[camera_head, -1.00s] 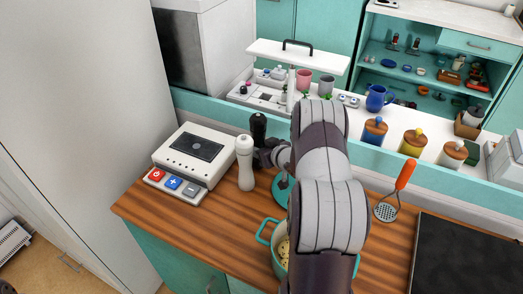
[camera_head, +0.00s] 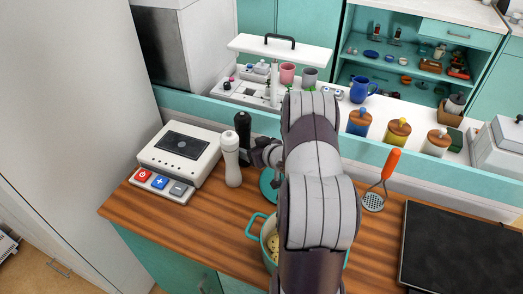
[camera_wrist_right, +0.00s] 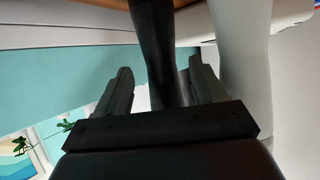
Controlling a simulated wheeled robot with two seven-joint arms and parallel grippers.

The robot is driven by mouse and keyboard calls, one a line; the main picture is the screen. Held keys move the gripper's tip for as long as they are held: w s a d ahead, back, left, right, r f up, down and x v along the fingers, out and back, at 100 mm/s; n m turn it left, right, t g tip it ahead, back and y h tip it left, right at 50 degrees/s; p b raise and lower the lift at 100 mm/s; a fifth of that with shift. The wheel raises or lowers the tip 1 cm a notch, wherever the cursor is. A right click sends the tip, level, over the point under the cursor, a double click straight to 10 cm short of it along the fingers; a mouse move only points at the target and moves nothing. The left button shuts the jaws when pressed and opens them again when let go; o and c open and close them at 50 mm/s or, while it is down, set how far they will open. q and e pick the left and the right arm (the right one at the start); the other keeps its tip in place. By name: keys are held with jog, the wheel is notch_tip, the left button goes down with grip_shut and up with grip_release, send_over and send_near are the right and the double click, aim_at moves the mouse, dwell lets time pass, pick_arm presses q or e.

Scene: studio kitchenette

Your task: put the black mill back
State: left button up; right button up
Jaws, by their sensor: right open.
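The black mill (camera_head: 242,128) stands upright at the back of the wooden counter, just behind the white mill (camera_head: 231,160). My right gripper (camera_head: 257,153) is at the black mill's right side, low on it, partly hidden by my own arm. In the right wrist view, the black mill (camera_wrist_right: 155,45) rises between the two open fingers of the gripper (camera_wrist_right: 160,90), with gaps at both sides. The white mill also shows there (camera_wrist_right: 243,70), just right of the right finger. My left gripper is out of view.
A white scale-like appliance (camera_head: 181,147) with coloured buttons stands left of the mills. A teal pot (camera_head: 254,228) is partly behind my arm. A masher with a red handle (camera_head: 391,165) and a black hob (camera_head: 460,250) are at the right. A ledge with jars runs behind.

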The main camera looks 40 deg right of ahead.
jog(key=v, duration=0.9)
jog(key=a+r+g+h, duration=0.1)
jog(key=a+r+g, duration=0.1)
jog(key=a+g, duration=0.65)
jog(key=s+a+r+g+y+p, duration=0.1)
jog(key=s+a+r+g, duration=0.1)
jog(key=s+a, duration=1)
jog(key=shift+s+a+r+n+g+y, duration=0.35)
jog(key=shift+a+r+n+g, duration=0.1)
jog(key=shift+a, duration=1.85)
jog(key=shift+f, duration=0.1)
